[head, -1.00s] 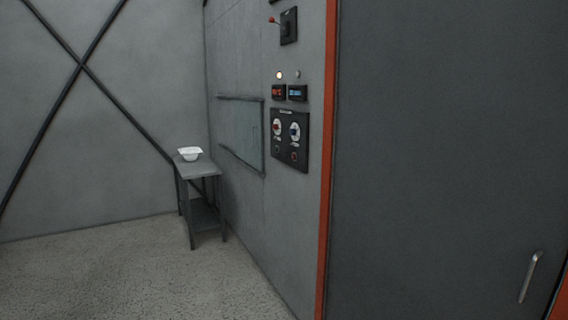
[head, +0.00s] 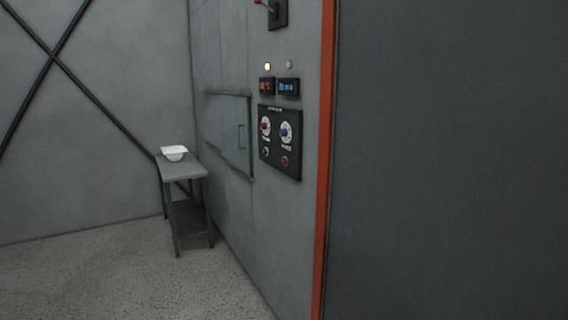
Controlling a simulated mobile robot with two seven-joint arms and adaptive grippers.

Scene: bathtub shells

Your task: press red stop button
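A small red button (head: 285,161) sits at the lower right of a black control panel (head: 280,172) on the grey machine wall. A dark button (head: 266,152) is at its left. Above them are a dial with a red knob (head: 265,127) and a dial with a blue knob (head: 285,132). I cannot read the labels. Neither of my grippers shows in the head view.
A red display (head: 266,87), a blue display (head: 288,87) and a red-tipped lever (head: 272,12) are above the panel. A small table (head: 183,172) with a white bowl (head: 174,153) stands left of the wall. An orange edge (head: 325,160) borders a dark surface (head: 450,160) at right. Floor (head: 120,285) is clear.

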